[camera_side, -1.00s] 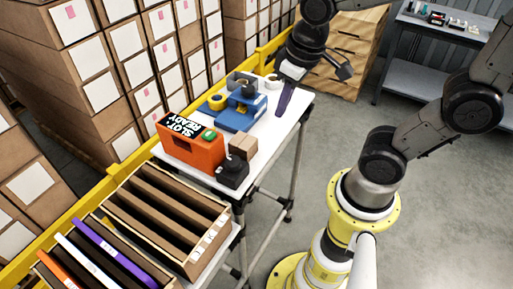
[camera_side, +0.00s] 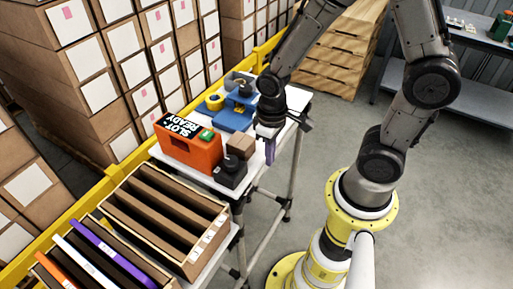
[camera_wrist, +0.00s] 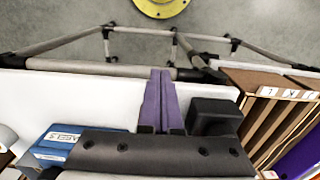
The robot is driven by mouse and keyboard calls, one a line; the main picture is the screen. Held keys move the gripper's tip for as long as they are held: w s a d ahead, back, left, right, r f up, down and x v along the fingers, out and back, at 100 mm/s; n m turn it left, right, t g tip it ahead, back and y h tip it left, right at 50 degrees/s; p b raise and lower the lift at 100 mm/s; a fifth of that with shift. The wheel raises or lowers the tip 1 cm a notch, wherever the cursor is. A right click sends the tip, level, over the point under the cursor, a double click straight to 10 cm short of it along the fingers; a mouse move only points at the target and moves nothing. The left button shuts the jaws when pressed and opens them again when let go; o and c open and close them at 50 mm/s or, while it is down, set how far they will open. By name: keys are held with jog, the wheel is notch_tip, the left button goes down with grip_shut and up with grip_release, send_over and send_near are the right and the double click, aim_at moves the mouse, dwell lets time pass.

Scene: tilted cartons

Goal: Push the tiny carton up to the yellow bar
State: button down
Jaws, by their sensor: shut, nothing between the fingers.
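The tiny carton, a small plain brown box (camera_side: 239,146), stands on the white table between the orange box and my gripper. A long yellow bar (camera_side: 75,212) runs along the far side of the table, in front of the stacked cartons. My gripper (camera_side: 269,158) has purple fingers, shut and empty, pointing down just right of the carton at the table's near edge. In the side view they look close to the carton, but I cannot tell whether they touch. In the wrist view the shut fingers (camera_wrist: 160,72) show; I cannot make out the carton there.
An orange box marked "SLOT READY" (camera_side: 188,152) stands left of the carton. A black block (camera_side: 231,172) sits in front of it, also in the wrist view (camera_wrist: 212,112). A blue tape stand (camera_side: 232,116) lies behind. A slotted wooden rack (camera_side: 192,262) stands at front left.

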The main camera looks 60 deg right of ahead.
aim_at(256, 159)
jog(key=shift+w+r, duration=0.15)
jog(key=shift+w, duration=1.85)
jog(key=w, duration=0.9)
jog(key=shift+s, duration=0.1)
